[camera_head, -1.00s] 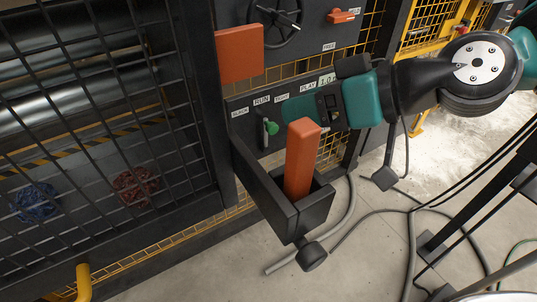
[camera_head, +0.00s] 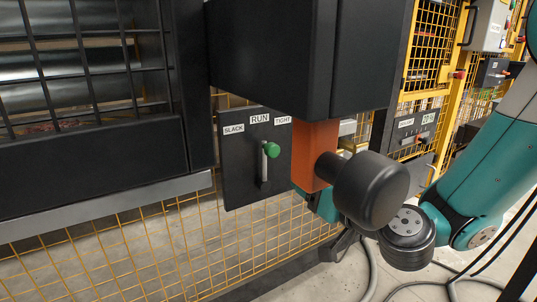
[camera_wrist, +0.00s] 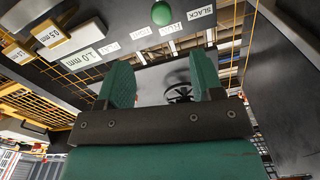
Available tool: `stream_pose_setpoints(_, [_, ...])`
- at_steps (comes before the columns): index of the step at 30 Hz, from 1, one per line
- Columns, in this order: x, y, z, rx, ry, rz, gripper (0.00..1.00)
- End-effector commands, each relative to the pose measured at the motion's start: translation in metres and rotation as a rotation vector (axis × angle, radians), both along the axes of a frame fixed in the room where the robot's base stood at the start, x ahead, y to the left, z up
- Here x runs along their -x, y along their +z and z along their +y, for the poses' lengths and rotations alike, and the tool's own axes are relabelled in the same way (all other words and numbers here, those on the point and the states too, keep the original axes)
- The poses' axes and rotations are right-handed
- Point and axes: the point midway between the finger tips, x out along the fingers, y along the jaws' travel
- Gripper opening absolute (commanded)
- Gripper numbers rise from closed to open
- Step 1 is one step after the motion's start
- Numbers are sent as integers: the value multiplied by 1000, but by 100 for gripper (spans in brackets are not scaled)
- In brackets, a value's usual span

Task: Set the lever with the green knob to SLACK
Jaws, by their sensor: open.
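The lever with the green knob (camera_head: 271,150) stands on a dark panel (camera_head: 238,180), with its knob a little right of and below the RUN label (camera_head: 260,119). The SLACK label (camera_head: 233,129) is to its left and TIGHT to its right. The green knob also shows in the wrist view (camera_wrist: 162,13), beyond the fingertips and apart from them. My gripper (camera_wrist: 163,78) has its two teal fingers spread, with nothing between them. In the head view the fingers are mostly hidden behind an orange block and a black cylinder.
A large black box (camera_head: 275,55) overhangs the panel's upper right. The orange block (camera_head: 316,158) and black cylinder (camera_head: 372,190) stand below it, right of the lever. Dark mesh (camera_head: 60,60) and yellow wire fencing (camera_head: 130,250) lie left and below. A black handwheel (camera_wrist: 180,88) shows in the wrist view.

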Motion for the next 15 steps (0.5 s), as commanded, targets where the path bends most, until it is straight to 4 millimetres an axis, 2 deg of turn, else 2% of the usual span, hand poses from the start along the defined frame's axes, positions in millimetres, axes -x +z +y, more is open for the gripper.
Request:
stream_pose_setpoints(1, [-6,7,5,1,2,2,60])
stream_pose_setpoints(4, [-19,9,14,0,3,3,60])
stream_pose_setpoints(15, [-64,9,45,1,3,3,60])
